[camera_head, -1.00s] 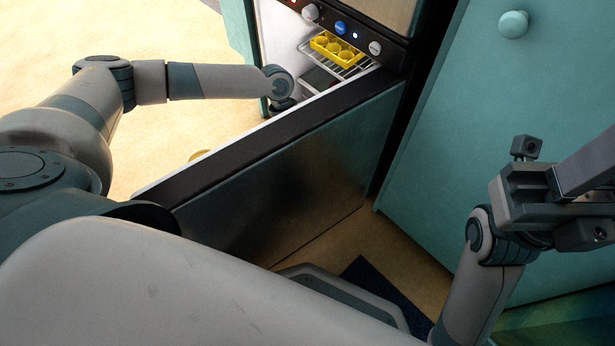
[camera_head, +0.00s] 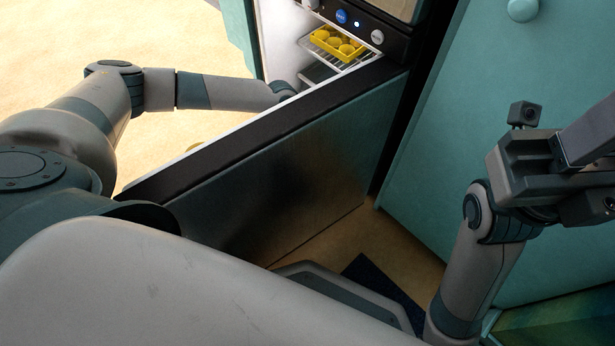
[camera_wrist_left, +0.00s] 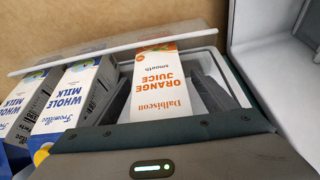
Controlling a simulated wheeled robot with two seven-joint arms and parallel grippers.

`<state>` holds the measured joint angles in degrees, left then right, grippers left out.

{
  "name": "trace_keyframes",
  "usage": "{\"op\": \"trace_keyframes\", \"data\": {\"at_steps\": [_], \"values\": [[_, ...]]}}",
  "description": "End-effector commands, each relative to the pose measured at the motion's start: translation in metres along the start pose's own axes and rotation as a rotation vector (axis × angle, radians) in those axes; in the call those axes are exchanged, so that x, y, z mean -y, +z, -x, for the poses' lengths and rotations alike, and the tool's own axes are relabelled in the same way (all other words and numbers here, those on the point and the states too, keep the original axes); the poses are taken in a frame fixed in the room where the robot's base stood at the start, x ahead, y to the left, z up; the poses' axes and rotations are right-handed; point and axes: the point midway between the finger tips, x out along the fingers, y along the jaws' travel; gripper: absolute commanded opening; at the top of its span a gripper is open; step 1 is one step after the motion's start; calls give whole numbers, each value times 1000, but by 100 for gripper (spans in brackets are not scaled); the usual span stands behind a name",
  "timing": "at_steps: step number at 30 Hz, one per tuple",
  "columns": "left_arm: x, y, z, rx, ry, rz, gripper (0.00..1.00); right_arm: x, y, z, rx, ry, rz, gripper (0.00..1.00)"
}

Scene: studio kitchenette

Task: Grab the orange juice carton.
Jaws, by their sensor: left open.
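The orange juice carton (camera_wrist_left: 161,85), white with an orange top and lettering, stands in the fridge in the left wrist view. My left gripper (camera_wrist_left: 165,78) is open, with one dark finger on each side of the carton. I cannot tell whether either finger touches it. In the head view the left hand is hidden behind the fridge door, and the carton is not visible. My right gripper (camera_head: 582,178) is at the right of the head view, away from the fridge; its fingertips run towards the picture edge, so its opening is unclear.
Whole milk cartons (camera_wrist_left: 66,98) stand close left of the juice. A white shelf edge (camera_wrist_left: 120,46) crosses above. The open fridge door (camera_head: 290,165) stands between my body and the left hand. A yellow tray (camera_head: 338,46) sits on a wire shelf. A teal cabinet (camera_head: 480,130) is at right.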

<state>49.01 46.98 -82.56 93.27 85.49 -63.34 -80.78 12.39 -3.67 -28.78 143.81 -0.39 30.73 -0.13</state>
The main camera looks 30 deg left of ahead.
Motion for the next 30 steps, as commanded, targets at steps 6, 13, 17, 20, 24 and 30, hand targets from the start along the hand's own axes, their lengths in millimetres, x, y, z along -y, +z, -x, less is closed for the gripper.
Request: {"op": "trace_keyframes", "data": {"at_steps": [6, 13, 17, 20, 24, 30], "values": [[0, 0, 0, 0, 0, 0, 64, -1, 0, 4, 10, 1, 2, 31], [0, 0, 0, 0, 1, 0, 9, -1, 0, 4, 10, 2, 2, 31], [1, -1, 2, -1, -2, -1, 0, -1, 0, 3, 9, 1, 3, 31], [1, -1, 2, -1, -2, -1, 0, -1, 0, 3, 7, 1, 3, 31], [1, -1, 2, -1, -2, -1, 0, -1, 0, 2, 6, 0, 3, 31], [1, -4, 8, -1, -3, -1, 0, -3, -1, -2, 0, 2, 8, 31]]}}
